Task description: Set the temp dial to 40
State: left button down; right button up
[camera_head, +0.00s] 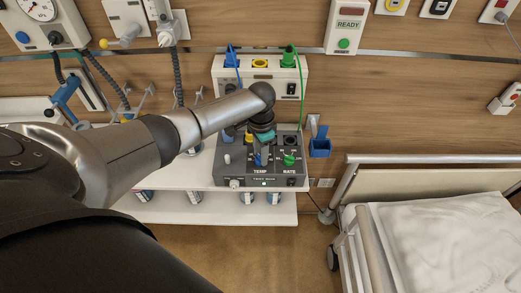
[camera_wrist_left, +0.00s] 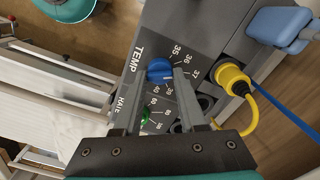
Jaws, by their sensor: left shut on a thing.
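The temp dial is a blue knob (camera_wrist_left: 160,71) on the face of a grey control unit (camera_head: 225,179), beside the printed word TEMP and a ring of numbers from about 35 to 40. A pale line on the knob points roughly toward the right finger; the exact number it meets is too small to tell. My left gripper (camera_head: 262,145) is over the unit, and its fingers are on both sides of the knob in the left wrist view (camera_wrist_left: 160,82), shut on it. In the head view the gripper partly hides the dial. My right gripper is not in view.
A green rate knob (camera_head: 289,159) sits right beside the temp dial. A white box (camera_head: 300,72) with coloured plugs stands behind, and a yellow plug with cable (camera_wrist_left: 232,78) is close by in the wrist view. A bed (camera_head: 440,235) is at the right.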

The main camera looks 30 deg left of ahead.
pick_arm(q)
jog(key=m, duration=0.4)
jog(key=shift+m+p, duration=0.3)
jog(key=m, duration=1)
jog(key=shift+m+b, duration=0.3)
jog(key=shift+m, duration=0.1)
jog(key=m, duration=0.5)
jog(key=shift+b, duration=0.4)
jog(key=shift+m, duration=0.3)
jog(key=shift+c, duration=2.4)
grip_release()
jog(key=shift+s, duration=0.1)
jog(key=shift+r, duration=0.1)
notch_tip(320, 180, up, 15)
jog(key=shift+p, duration=0.45)
